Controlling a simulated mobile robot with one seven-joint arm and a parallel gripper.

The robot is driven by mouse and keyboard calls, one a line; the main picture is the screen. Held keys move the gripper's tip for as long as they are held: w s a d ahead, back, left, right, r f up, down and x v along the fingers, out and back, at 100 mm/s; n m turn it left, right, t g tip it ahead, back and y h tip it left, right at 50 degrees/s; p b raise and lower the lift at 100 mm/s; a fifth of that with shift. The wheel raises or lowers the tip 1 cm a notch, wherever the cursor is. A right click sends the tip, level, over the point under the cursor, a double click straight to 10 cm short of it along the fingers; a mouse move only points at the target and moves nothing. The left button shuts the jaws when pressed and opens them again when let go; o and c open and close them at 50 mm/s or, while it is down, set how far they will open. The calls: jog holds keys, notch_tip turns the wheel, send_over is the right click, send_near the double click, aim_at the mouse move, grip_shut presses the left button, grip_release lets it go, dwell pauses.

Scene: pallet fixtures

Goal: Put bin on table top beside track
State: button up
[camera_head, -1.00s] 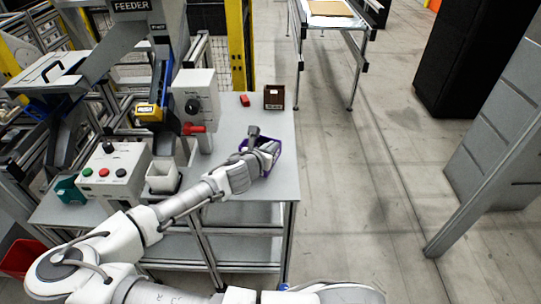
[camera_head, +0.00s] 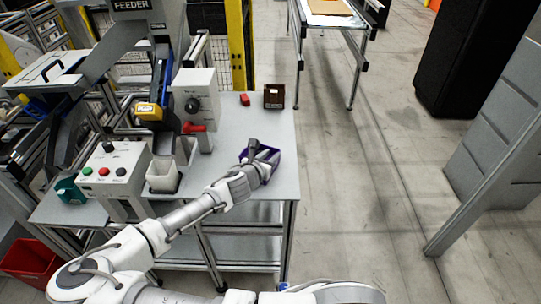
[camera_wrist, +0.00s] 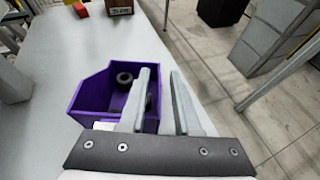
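A purple bin (camera_head: 268,168) sits on the grey table top (camera_head: 232,134) near its right edge. In the wrist view the purple bin (camera_wrist: 90,92) stands open side up, with dark ring-shaped parts inside. My gripper (camera_head: 258,152) is at the bin. In the wrist view my gripper (camera_wrist: 163,85) has its fingers apart, the left one over the bin's inside and the right one outside its right wall. Whether the fingers touch the wall cannot be told. A dark sloping chute with a blue and yellow end (camera_head: 152,111) is left of the bin; I cannot tell if it is the track.
A brown box (camera_head: 274,96) and a small red block (camera_head: 245,99) are at the table's back. A white container (camera_head: 163,177), a button box (camera_head: 112,170) and a teal bin (camera_head: 69,190) stand left. A red bin (camera_head: 30,260) is low left.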

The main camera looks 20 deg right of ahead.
jog(key=shift+r, duration=0.15)
jog(key=v, duration=1.2)
jog(key=s+f+m+g+y, duration=0.4)
jog(key=s+f+m+g, duration=0.3)
jog(key=s+m, duration=0.55)
jog(key=s+a+r+m+t+y, duration=0.1)
jog(key=s+r+m, duration=0.3)
jog(key=r, duration=1)
jog(key=s+a+r+m+t+y, duration=0.2)
jog(key=s+r+m+y, duration=0.2)
jog(key=r+m, duration=0.6)
jog(key=shift+r, duration=2.2)
